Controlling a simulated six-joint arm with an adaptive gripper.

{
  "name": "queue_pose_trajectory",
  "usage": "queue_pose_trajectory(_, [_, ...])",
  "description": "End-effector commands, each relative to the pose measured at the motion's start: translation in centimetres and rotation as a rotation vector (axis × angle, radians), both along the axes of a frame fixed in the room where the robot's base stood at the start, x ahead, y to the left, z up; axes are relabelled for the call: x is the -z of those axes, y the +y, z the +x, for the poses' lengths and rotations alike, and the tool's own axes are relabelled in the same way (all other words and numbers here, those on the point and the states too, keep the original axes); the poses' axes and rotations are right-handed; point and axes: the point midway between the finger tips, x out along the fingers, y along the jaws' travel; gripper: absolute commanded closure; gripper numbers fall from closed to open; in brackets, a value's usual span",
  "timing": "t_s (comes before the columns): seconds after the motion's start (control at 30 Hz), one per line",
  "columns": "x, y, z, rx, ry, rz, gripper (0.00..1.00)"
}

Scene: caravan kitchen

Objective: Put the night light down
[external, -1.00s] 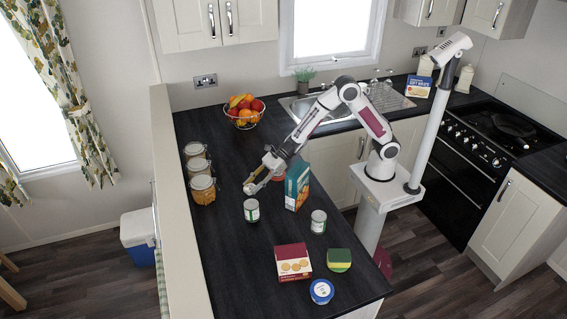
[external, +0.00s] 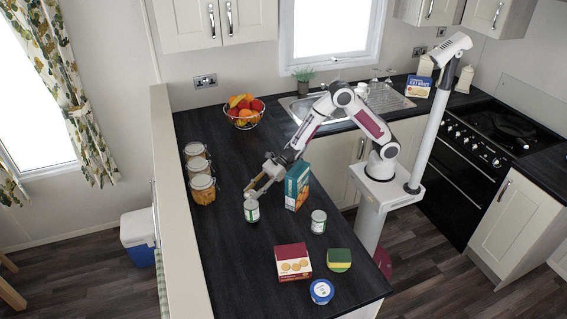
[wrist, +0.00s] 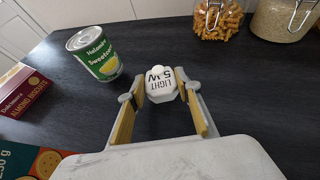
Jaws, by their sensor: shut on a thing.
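The sweetcorn can (wrist: 95,54) stands left of the light in the wrist view. A teal box (external: 297,186) stands right of my gripper, and glass jars (external: 202,188) line the left edge. A second can (external: 318,222) and biscuit box (external: 293,262) are nearer the front.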

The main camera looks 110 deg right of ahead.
Motion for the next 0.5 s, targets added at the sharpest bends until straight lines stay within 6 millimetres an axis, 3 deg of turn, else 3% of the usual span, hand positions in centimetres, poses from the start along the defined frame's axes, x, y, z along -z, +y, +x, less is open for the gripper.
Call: queue_pose_trajectory(0.5, [1.6,0.0,-0.3,0.004,0.018,0.005,0.91])
